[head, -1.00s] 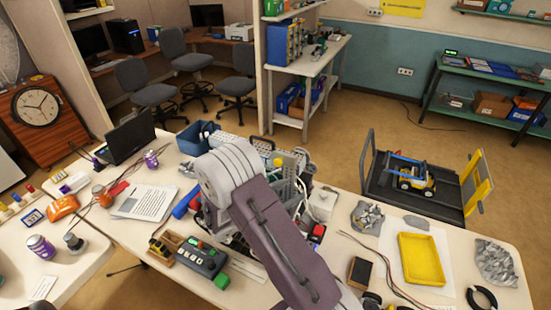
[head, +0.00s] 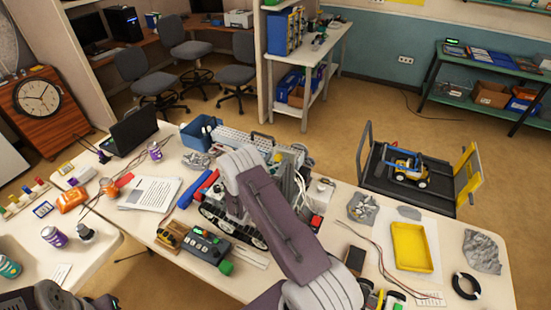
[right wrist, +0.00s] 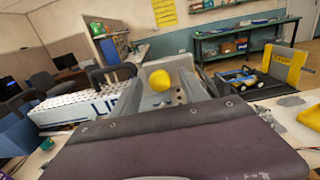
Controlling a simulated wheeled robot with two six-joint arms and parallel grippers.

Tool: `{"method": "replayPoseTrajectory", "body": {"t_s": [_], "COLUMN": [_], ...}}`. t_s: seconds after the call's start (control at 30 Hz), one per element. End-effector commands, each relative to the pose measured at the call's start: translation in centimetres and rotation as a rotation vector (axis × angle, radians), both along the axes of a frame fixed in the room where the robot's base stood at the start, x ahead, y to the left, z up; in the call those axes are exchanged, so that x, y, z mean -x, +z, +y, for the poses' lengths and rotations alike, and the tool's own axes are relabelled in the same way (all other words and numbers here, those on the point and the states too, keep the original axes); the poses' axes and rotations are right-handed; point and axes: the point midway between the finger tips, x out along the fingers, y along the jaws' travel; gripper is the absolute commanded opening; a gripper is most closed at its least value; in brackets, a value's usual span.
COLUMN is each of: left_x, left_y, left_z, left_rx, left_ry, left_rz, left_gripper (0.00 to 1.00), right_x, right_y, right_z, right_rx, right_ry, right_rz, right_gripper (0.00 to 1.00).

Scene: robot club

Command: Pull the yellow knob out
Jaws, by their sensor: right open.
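The yellow knob (right wrist: 160,80) shows as a round yellow ball just past my purple wrist link in the right wrist view. It stands among grey perforated plates (right wrist: 190,84) of the tracked robot (head: 232,222) on the table. In the head view I cannot make the knob out clearly. My right arm reaches over the tracked robot, and my right gripper (head: 250,160) is at its upper part, mostly hidden behind my own wrist. It is open. The knob is close ahead of it, and I cannot tell whether they touch. My left gripper is not in view.
A control box (head: 206,248) with a green button lies in front of the tracked robot. A yellow tray (head: 412,268) and crumpled grey pieces lie to the right. A blue bin (head: 200,130) stands behind. A cart (head: 408,195) stands beyond the table.

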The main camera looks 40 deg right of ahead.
Motion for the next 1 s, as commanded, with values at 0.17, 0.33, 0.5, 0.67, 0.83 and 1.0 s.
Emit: {"method": "replayPoseTrajectory", "body": {"t_s": [0.17, 0.33, 0.5, 0.67, 0.83, 1.0], "left_x": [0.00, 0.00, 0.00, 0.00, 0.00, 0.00], "left_y": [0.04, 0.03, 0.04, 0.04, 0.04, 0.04], "left_z": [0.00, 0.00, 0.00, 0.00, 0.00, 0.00], "left_rx": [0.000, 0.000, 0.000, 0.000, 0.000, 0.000], "left_ry": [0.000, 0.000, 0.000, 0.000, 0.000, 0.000], "left_rz": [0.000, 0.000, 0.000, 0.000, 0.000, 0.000], "left_gripper": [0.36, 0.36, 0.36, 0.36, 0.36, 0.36], "right_x": [-0.14, -0.12, -0.12, -0.12, -0.12, -0.12], "right_y": [-0.06, -0.05, -0.04, -0.03, -0.02, -0.01], "right_z": [-0.20, -0.19, -0.17, -0.17, -0.17, -0.17], "right_rx": [0.000, 0.000, 0.000, 0.000, 0.000, 0.000], "right_ry": [0.001, 0.001, 0.001, 0.001, 0.001, 0.001], "right_rz": [0.000, 0.000, -0.001, -0.001, -0.001, -0.001], "right_gripper": [0.52, 0.29, 0.00, 0.00, 0.00, 0.00]}}
